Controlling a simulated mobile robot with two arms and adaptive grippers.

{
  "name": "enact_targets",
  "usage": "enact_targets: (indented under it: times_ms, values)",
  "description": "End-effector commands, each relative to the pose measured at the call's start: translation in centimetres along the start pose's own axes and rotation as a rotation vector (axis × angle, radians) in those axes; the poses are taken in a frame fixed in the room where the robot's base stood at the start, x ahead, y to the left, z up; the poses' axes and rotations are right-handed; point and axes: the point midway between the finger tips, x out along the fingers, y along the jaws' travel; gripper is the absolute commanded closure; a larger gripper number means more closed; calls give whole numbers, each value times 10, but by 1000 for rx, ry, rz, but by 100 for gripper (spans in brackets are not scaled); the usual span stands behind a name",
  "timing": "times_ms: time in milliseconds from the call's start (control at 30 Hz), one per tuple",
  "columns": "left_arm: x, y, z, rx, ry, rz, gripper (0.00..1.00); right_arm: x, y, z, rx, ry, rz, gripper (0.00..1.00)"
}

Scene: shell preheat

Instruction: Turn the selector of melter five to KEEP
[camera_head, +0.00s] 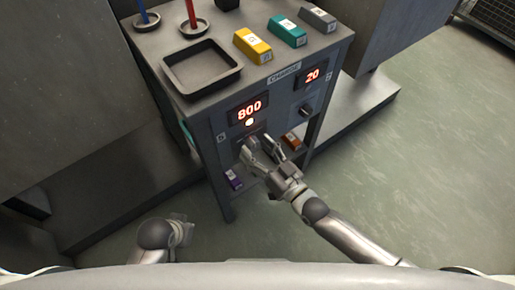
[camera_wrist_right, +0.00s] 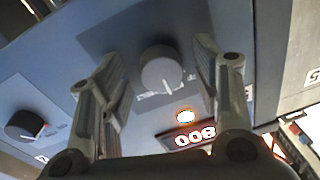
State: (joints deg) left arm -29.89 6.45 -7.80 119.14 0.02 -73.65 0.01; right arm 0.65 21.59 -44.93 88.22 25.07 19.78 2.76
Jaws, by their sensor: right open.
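The selector of melter five is a round grey knob (camera_wrist_right: 160,68) with a pale pointer mark, on a dark plate of the panel. In the right wrist view it sits between the spread fingers of my right gripper (camera_wrist_right: 157,75), with a gap on each side. The lettering beside the knob is too blurred to read. In the head view my right gripper (camera_head: 264,148) is open at the panel under the lit 800 display (camera_head: 249,110) and hides the knob. My left gripper (camera_head: 180,232) is low at the left, away from the cabinet; its jaws are unclear.
A second, black knob (camera_head: 306,110) is under the 20 display (camera_head: 313,76). The cabinet top holds a dark tray (camera_head: 202,69) and yellow (camera_head: 253,45), teal (camera_head: 287,31) and grey (camera_head: 318,19) blocks.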

Motion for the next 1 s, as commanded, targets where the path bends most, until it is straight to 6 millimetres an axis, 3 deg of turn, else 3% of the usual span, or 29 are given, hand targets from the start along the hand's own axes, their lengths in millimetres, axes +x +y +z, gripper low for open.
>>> enact_targets:
  times_ms: [400,600,1000]
  values:
    - [0,1,0,0,0,1,100,-80,0,2,0,-5,1,43]
    - [0,1,-1,0,0,1,100,-109,0,2,0,-5,1,43]
    - [0,1,-1,0,0,1,100,-118,0,0,0,-1,1,43]
